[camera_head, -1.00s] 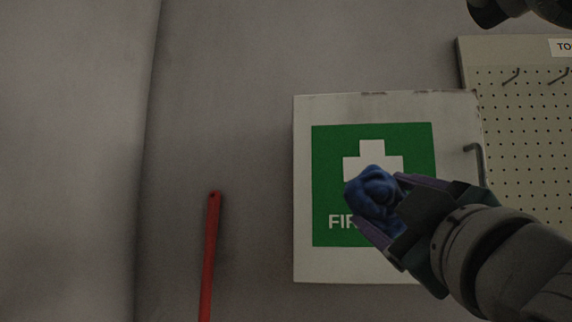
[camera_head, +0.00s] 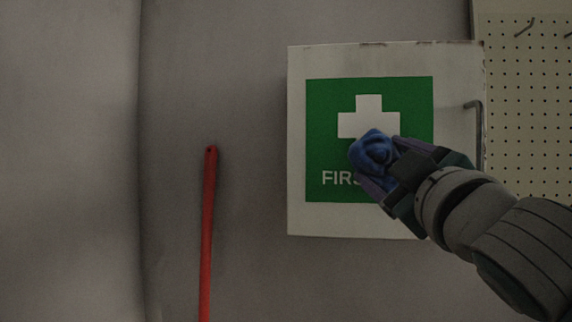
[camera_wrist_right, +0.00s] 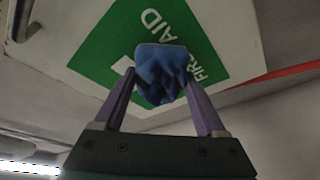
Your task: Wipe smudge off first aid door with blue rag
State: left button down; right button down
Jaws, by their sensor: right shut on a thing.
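The first aid door (camera_head: 303,217) is white with a green panel (camera_head: 322,104), a white cross (camera_head: 368,108) and lettering partly hidden by my arm. My right gripper (camera_head: 374,164) is shut on the crumpled blue rag (camera_head: 374,150), in front of the lower right of the green panel. In the right wrist view the rag (camera_wrist_right: 160,72) sits between the two purple fingers, with the green sign behind it. I cannot tell whether the rag touches the door. No smudge is clearly visible on the panel; the rag and gripper hide part of it. My left gripper is not in view.
A grey handle (camera_head: 479,125) sticks out at the door's right edge. A red bar (camera_head: 209,230) stands against the wall to the left. A pegboard (camera_head: 525,110) with hooks is at the right. The wall between bar and cabinet is bare.

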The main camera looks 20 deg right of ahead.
jog(key=shift+w+d, duration=0.25)
jog(key=shift+w, duration=0.15)
dwell(0.6)
jog(key=shift+w+d, duration=0.35)
jog(key=shift+w, duration=0.15)
jog(key=shift+s+d, duration=0.4)
jog(key=shift+d, duration=0.15)
jog(key=shift+s+d+p, duration=0.25)
jog(key=shift+s+d, duration=0.1)
jog(key=shift+d, duration=0.2)
jog(key=shift+s+d+p, duration=0.25)
jog(key=shift+s+d, duration=0.1)
jog(key=shift+d, duration=0.2)
jog(key=shift+w+d, duration=0.1)
jog(key=shift+w+a, duration=0.2)
jog(key=shift+a, duration=0.25)
jog(key=shift+w+a, duration=0.4)
jog(key=shift+a, duration=0.3)
jog(key=shift+w+a, duration=0.4)
jog(key=shift+a, duration=0.25)
